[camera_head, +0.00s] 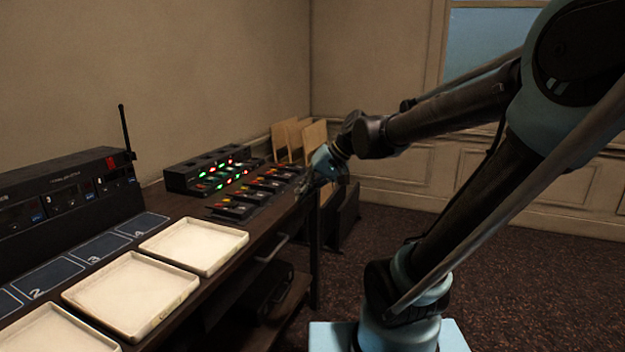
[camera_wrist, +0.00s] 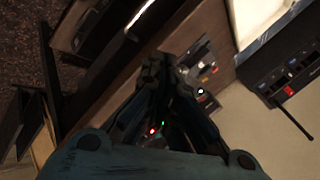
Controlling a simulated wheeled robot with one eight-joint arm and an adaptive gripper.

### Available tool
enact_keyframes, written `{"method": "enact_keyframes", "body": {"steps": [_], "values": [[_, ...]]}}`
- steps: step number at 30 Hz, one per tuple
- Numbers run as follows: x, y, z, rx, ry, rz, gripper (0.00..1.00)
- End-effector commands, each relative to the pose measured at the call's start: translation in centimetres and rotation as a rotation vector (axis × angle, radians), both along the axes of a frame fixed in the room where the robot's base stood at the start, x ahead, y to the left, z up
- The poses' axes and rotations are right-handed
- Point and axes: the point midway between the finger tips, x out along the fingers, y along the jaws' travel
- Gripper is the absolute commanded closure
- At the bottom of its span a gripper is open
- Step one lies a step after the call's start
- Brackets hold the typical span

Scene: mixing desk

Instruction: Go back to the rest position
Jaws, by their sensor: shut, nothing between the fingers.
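My gripper (camera_head: 318,182) is at the far right end of the mixing desk (camera_head: 262,226), at the desk's right edge, apart from the trays. In the wrist view my gripper (camera_wrist: 160,75) points toward the desk, with its two dark fingers close together and nothing between them. My arm reaches in from the right of the head view. The row of mixer units with coloured knobs (camera_head: 262,190) lies just left of my gripper. Behind it stands a rack with green and red lights (camera_head: 212,170). In the wrist view the fingers partly hide these units.
White trays (camera_head: 195,246) stand along the desk's front, beside numbered dark mats (camera_head: 97,247). A black radio receiver with an antenna (camera_head: 65,195) stands at the back left. Wooden panels (camera_head: 302,138) stand beyond the desk. The carpet (camera_head: 450,230) on the right is clear.

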Motion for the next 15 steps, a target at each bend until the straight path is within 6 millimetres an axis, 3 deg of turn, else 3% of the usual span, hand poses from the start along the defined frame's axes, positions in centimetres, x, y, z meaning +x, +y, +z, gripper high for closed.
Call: {"method": "enact_keyframes", "body": {"steps": [3,15], "values": [[-2.0,-4.3,-2.7,-0.111,-0.009,-0.043,1.00],[-9.1,-17.1,-11.0,-0.484,0.000,-0.179,1.00]]}}
